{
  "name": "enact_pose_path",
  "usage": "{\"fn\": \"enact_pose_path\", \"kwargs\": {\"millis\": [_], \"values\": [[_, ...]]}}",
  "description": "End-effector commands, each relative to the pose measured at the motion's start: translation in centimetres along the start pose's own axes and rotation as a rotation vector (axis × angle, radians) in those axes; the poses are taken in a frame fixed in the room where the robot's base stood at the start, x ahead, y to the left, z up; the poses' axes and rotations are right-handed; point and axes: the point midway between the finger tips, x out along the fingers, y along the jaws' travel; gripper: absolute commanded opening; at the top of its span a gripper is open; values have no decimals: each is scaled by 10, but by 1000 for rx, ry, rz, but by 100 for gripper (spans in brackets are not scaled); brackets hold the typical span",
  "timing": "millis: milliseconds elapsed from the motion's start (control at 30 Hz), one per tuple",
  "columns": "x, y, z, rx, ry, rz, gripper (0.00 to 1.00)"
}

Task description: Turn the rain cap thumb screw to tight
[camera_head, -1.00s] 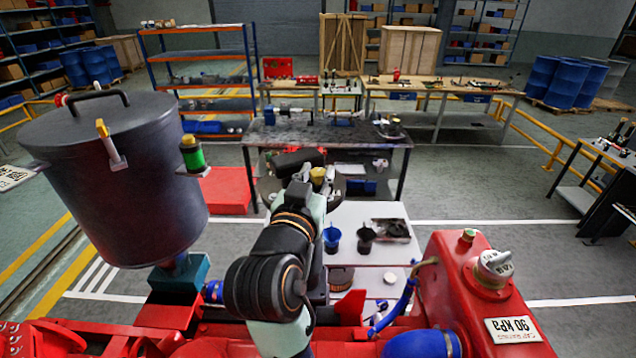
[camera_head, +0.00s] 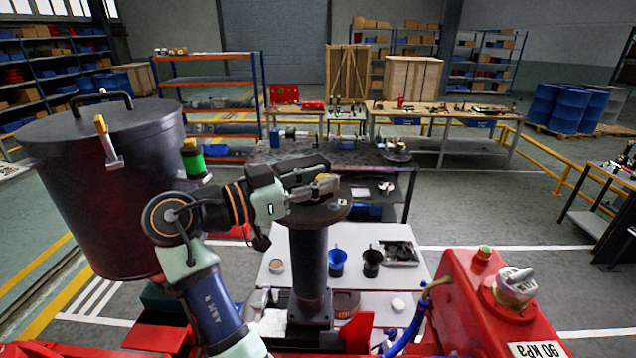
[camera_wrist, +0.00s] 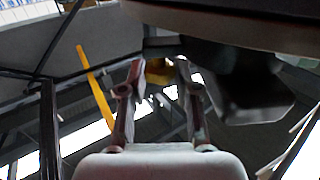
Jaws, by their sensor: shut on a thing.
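The thumb screw is a small yellow piece (camera_wrist: 158,72) between my fingertips in the wrist view. In the head view a small yellowish part (camera_head: 328,181) shows at the fingertips, mostly covered by them. My gripper (camera_head: 318,187) reaches in from the left, just above the round dark flange (camera_head: 335,211) on top of a black upright pipe (camera_head: 309,255). It is shut on the thumb screw. A dark flap (camera_head: 303,165), seemingly the rain cap, lies just behind my gripper. In the wrist view my fingers (camera_wrist: 158,88) are spread around the screw; how it is turned cannot be told.
A large black canister (camera_head: 105,195) stands close on the left, beside my arm. A red tank (camera_head: 495,310) with a silver cap is at the lower right. A white table (camera_head: 350,235) with cups lies behind the pipe. Open floor is to the right.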

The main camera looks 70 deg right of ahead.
Motion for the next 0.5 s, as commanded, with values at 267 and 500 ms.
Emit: {"fn": "enact_pose_path", "kwargs": {"millis": [267, 500], "values": [[0, -1, 2, -4, -3, 42, 0], [1, -1, 3, -4, -4, 44, 0]]}}
